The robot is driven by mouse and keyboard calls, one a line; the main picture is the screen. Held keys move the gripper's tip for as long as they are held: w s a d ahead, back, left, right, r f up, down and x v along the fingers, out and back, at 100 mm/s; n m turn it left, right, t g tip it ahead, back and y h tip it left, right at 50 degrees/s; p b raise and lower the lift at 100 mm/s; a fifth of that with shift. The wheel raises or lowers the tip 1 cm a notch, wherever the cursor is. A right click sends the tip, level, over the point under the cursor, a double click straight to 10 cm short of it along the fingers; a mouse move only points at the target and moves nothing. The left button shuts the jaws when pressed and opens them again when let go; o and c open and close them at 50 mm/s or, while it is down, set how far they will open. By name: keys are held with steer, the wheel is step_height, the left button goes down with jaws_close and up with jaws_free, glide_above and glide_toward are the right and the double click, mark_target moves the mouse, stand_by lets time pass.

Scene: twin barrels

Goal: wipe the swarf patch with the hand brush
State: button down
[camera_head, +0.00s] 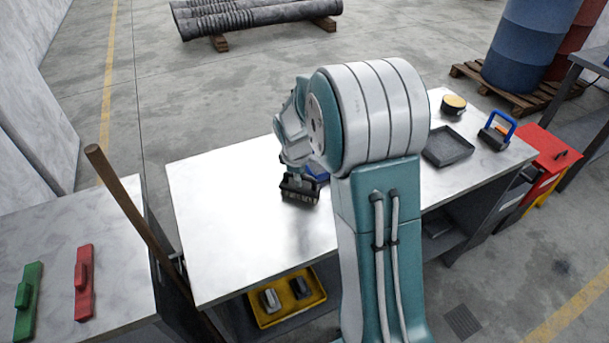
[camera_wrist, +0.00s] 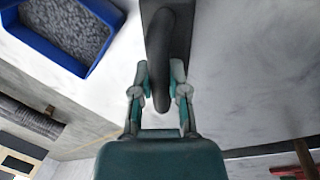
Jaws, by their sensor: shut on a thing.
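My gripper (camera_wrist: 160,88) is shut on the dark curved handle of the hand brush (camera_wrist: 157,45). In the head view, the black block and bristles of the brush (camera_head: 300,189) show at the left of my arm, low over the white tabletop. I cannot tell whether the bristles touch it. Grey speckled grit (camera_wrist: 70,25), which looks like swarf, fills the blue-rimmed tray (camera_wrist: 48,52) beside the brush in the wrist view. A bit of that tray (camera_head: 319,169) shows behind the brush in the head view. My arm hides the rest of it and my fingers there.
The white table (camera_head: 215,220) is bare at its left. A wooden pole (camera_head: 130,205) leans at the left edge. A yellow bin (camera_head: 286,297) sits below.

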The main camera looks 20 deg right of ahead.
steer(key=shift+a+f, duration=0.15)
steer(key=shift+a, duration=2.35)
steer(key=shift+a+r, duration=0.2)
steer(key=shift+a, duration=2.5)
step_height(320, 180, up, 6)
steer(key=shift+r, duration=0.15)
step_height(320, 180, up, 3)
steer(key=shift+f, duration=0.1)
